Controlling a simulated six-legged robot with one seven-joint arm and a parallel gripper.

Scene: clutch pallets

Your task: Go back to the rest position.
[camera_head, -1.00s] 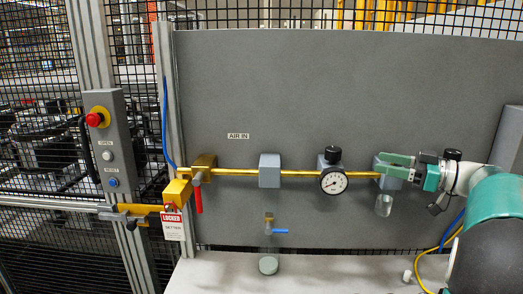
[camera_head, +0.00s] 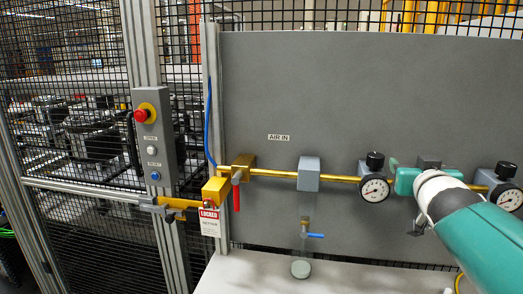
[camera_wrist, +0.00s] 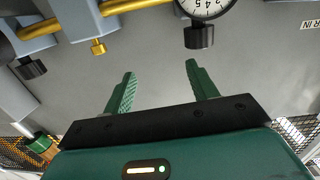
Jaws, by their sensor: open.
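My gripper (camera_wrist: 160,70) is open in the wrist view. Its two green fingers stand apart with only grey panel between them, and it holds nothing. In the head view, my gripper (camera_head: 398,170) is mostly hidden behind my own white and green arm. It shows in front of the panel, between two round gauges, near the brass air line. Whether it touches a fitting there cannot be told. In the wrist view, the fingertips look clear of the gauge (camera_wrist: 205,8) and of the brass-tipped block (camera_wrist: 92,20).
The grey panel (camera_head: 290,80) carries a brass line (camera_head: 275,174), a grey block (camera_head: 308,173), a left gauge (camera_head: 374,190) and a right gauge (camera_head: 508,198). A red-handled valve (camera_head: 236,195) and a locked tag (camera_head: 209,222) stand left. A button box (camera_head: 153,140) hangs on the fence post.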

